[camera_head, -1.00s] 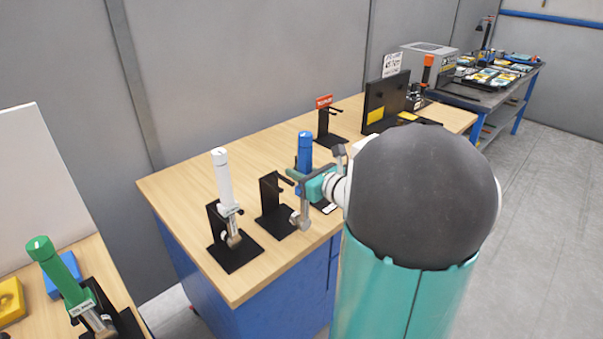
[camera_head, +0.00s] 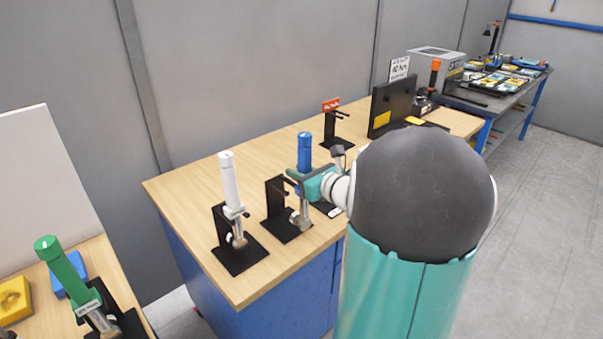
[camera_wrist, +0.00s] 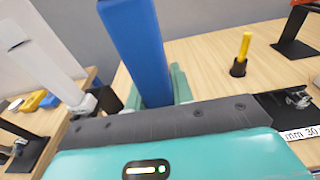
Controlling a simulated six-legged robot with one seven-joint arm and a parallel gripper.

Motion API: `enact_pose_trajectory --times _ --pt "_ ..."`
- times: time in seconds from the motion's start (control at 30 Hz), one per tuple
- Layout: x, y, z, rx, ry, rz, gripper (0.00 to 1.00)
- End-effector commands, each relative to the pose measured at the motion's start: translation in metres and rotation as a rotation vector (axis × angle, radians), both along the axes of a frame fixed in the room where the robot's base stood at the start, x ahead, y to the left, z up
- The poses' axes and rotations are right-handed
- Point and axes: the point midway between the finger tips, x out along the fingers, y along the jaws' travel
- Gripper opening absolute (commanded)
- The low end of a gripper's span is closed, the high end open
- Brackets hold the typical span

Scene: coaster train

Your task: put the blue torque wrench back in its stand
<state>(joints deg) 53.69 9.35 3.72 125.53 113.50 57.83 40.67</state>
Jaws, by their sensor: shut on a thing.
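The blue torque wrench (camera_head: 305,147) is upright in my gripper (camera_head: 303,182), its blue handle above the jaws and its metal head low beside a black stand (camera_head: 275,200). This stand, in the middle of the near bench end, has an upright plate, a prong and a flat base. The metal head appears over or close to the base; I cannot tell whether it touches. In the wrist view the blue handle (camera_wrist: 140,45) rises between my gripper's teal fingers (camera_wrist: 165,92), which are shut on it. The wrench's lower part is hidden there.
A white wrench (camera_head: 229,180) stands in a black stand just left. A green wrench (camera_head: 66,270) is on the left table. A red-labelled stand (camera_head: 331,130) behind holds no wrench. A yellow-handled tool (camera_wrist: 245,45) stands on the bench. Bench wood behind is mostly clear.

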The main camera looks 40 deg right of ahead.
Motion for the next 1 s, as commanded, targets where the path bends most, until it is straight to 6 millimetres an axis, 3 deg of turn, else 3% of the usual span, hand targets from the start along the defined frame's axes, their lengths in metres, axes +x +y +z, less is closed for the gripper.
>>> enact_pose_trajectory --times 1.0 --pt "0.025 0.001 0.002 -0.002 -0.004 0.001 0.00"
